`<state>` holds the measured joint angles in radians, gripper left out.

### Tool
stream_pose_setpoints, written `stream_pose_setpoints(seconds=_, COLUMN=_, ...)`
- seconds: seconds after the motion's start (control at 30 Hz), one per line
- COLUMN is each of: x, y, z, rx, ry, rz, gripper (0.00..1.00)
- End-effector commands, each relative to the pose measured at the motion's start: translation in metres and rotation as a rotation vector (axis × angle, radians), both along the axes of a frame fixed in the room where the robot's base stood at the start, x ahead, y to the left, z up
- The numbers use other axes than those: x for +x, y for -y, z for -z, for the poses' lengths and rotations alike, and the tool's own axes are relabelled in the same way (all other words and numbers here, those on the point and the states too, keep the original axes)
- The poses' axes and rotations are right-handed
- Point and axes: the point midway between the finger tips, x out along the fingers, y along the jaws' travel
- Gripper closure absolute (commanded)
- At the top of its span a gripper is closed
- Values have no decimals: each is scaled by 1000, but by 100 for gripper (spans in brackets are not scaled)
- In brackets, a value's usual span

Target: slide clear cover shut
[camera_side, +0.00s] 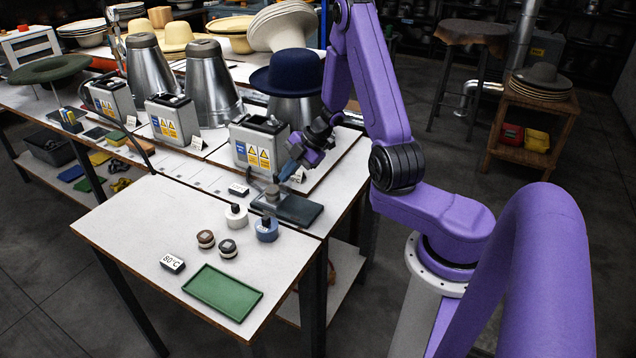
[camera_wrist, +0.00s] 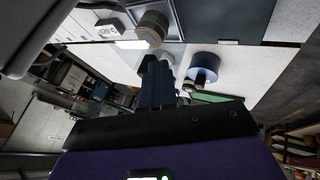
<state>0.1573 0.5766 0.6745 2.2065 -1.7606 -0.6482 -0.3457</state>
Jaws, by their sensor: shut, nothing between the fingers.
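I cannot make out the clear cover in either view. The nearest press control box (camera_side: 262,143), grey with blue and yellow labels, stands in front of a metal hat form that carries a dark blue hat (camera_side: 288,72). My gripper (camera_side: 283,177) is low beside that box's front right, pointing down and left, its blue-grey fingers together and empty. In the wrist view the shut fingers (camera_wrist: 157,72) point toward a grey-brown round piece (camera_wrist: 152,27), which stands near the dark tray (camera_side: 300,209). I cannot tell whether they touch it.
A green tray (camera_side: 222,291) and an 80°C card (camera_side: 172,263) lie toward the front.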

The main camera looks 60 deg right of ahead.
Motion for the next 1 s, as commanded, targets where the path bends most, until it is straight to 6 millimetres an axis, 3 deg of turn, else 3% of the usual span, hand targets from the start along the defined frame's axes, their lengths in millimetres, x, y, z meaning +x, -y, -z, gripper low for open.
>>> stream_pose_setpoints(seconds=0.47, x=3, y=-2, z=-1, rx=-2, ry=6, rz=-2, gripper=100)
stream_pose_setpoints(seconds=0.57, x=-6, y=-1, z=-1, rx=0, ry=5, rz=1, gripper=100)
stream_pose_setpoints(seconds=0.77, x=-43, y=0, z=-1, rx=2, ry=-1, rz=7, gripper=100)
stream_pose_setpoints(seconds=1.0, x=-59, y=17, z=-34, rx=-4, ry=5, rz=2, gripper=100)
